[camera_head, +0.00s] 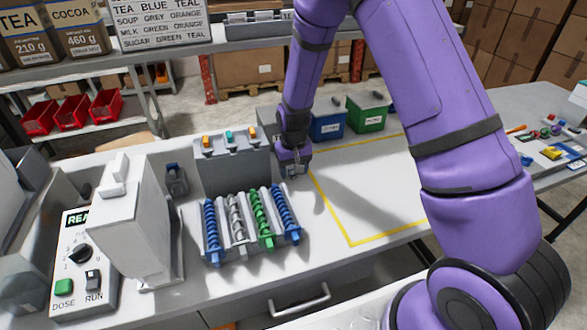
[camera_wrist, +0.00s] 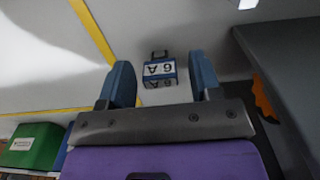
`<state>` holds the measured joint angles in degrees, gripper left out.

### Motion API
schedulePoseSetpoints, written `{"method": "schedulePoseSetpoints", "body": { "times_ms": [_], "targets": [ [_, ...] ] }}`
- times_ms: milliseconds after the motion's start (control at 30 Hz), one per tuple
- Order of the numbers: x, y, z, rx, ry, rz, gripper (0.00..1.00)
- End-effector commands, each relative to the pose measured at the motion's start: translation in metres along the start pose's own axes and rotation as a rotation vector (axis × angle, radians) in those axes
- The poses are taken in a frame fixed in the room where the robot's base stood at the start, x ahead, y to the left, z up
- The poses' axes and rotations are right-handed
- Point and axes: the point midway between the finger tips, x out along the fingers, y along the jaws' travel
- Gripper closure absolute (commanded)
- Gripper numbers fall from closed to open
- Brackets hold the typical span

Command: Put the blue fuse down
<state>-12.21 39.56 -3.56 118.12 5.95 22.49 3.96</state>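The blue fuse (camera_wrist: 160,70) is in the wrist view, a small block with dark ends, a blue edge and a white label reading 6 A. It appears to lie on the white counter, just beyond my fingertips. My gripper (camera_wrist: 162,84) has its two blue fingers spread, one on each side of the fuse in the picture, with a gap on both sides. In the head view my gripper (camera_head: 293,172) is low over the counter, right of the grey fuse panel (camera_head: 233,170). I cannot make out the fuse there.
Fuse-like orange and teal pieces (camera_head: 229,136) top the panel. Coil dispensers (camera_head: 250,222) stand in front of it. A yellow-outlined area (camera_head: 375,195) to the right is clear. Blue (camera_head: 328,126) and green (camera_head: 368,113) bins stand behind. A white machine (camera_head: 132,225) is at left.

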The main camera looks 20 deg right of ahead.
Motion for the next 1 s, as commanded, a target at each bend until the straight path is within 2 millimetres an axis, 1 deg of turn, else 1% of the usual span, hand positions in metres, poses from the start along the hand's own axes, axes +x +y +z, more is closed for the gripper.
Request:
{"method": "schedulePoseSetpoints", "body": {
  "times_ms": [233, 367, 467, 700, 800, 900, 1000],
  "targets": [
    [-0.002, 0.000, 0.000, 0.000, 0.001, 0.000, 0.42],
    [-0.015, 0.000, -0.001, -0.001, 0.003, -0.001, 0.42],
    [-0.031, 0.000, -0.001, -0.001, 0.005, -0.001, 0.42],
    [-0.080, 0.000, -0.001, -0.001, 0.005, -0.001, 0.42],
    [-0.097, 0.000, -0.001, 0.000, 0.004, -0.001, 0.42],
    [-0.110, 0.000, -0.001, 0.000, 0.003, 0.000, 0.42],
    [-0.118, 0.000, -0.001, 0.000, 0.002, 0.000, 0.42]
  ]
}}
